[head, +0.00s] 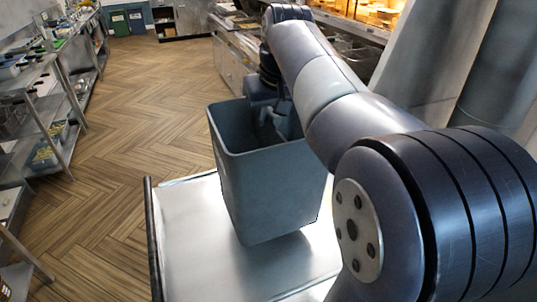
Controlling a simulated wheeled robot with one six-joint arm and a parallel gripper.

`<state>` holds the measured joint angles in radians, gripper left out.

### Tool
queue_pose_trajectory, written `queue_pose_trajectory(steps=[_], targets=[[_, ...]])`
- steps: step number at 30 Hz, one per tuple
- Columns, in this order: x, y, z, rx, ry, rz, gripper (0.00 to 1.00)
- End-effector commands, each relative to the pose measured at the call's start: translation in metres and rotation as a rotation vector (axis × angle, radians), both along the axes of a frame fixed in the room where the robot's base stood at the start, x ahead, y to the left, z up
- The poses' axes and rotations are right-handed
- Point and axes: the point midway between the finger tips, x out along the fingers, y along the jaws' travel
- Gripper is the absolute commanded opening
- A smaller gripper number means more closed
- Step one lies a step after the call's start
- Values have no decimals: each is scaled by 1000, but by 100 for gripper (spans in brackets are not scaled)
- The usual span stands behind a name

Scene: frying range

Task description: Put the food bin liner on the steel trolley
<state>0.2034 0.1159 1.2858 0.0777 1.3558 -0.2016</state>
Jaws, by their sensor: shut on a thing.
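The food bin liner (262,195) is a tall grey open-topped bin in the middle of the head view. It hangs slightly tilted in front of and over the steel trolley. My gripper (283,125) is shut on the liner at its far rim; its fingertips are partly hidden by the rim and my arm. The steel trolley (195,235) has a bright flat top with a dark handle bar (152,225) on its left edge. The liner's base looks close to the top, and I cannot tell for sure whether it touches. My arm hides the trolley's right side.
Steel shelving (40,130) with kitchenware runs along the left. A counter (232,55) and a lit food display (370,15) stand behind my arm. Green and blue bins (127,22) stand at the far back. The wooden floor (135,110) between is clear.

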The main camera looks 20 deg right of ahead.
Motion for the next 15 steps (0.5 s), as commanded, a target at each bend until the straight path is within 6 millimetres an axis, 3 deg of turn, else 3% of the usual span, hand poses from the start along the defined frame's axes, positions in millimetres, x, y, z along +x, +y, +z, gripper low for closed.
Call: queue_pose_trajectory(steps=[15], targets=[[0,0,-58,0,-2,0,0]])
